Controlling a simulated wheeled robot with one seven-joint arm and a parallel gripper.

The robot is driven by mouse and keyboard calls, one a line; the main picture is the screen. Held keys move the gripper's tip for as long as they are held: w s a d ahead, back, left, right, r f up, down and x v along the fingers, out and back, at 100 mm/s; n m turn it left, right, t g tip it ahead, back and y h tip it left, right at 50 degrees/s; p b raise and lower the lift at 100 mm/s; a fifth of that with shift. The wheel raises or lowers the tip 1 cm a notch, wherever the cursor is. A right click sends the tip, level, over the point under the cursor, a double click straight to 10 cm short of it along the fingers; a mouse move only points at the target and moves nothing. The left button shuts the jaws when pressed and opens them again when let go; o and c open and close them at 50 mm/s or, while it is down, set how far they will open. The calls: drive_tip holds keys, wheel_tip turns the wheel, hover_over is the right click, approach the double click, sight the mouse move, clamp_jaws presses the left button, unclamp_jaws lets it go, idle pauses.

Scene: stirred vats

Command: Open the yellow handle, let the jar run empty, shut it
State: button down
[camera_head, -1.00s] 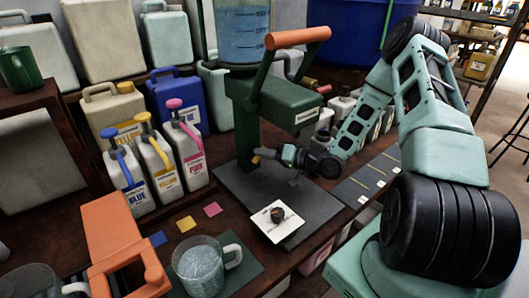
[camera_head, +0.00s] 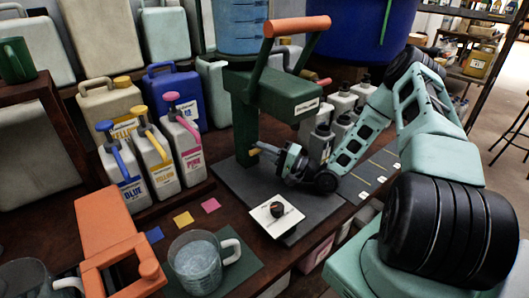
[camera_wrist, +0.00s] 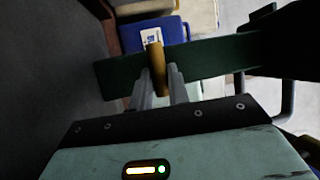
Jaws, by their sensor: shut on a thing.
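The yellow handle (camera_head: 254,152) sits low on the front of the green stand (camera_head: 287,98). My gripper (camera_head: 263,149) comes at it from the right. In the wrist view the yellow handle (camera_wrist: 156,68) stands between the two fingers of my gripper (camera_wrist: 160,88), which are shut on it. The clear jar (camera_head: 241,28), with blue liquid in it, is on top of the stand, its upper part cut off by the picture edge. I cannot tell whether liquid is flowing.
A glass mug (camera_head: 197,263) stands on a green mat at the front, near an orange clamp-like tool (camera_head: 105,225). A white plate with a black knob (camera_head: 277,210) lies in front of the stand. Pump bottles (camera_head: 157,160) stand to the left; grey bottles (camera_head: 341,103) stand behind my arm.

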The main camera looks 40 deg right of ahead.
idle(0.5)
drive_tip(key=c, duration=1.3)
unclamp_jaws()
drive_tip(key=shift+c, duration=0.2)
drive_tip(key=shift+r, duration=0.1)
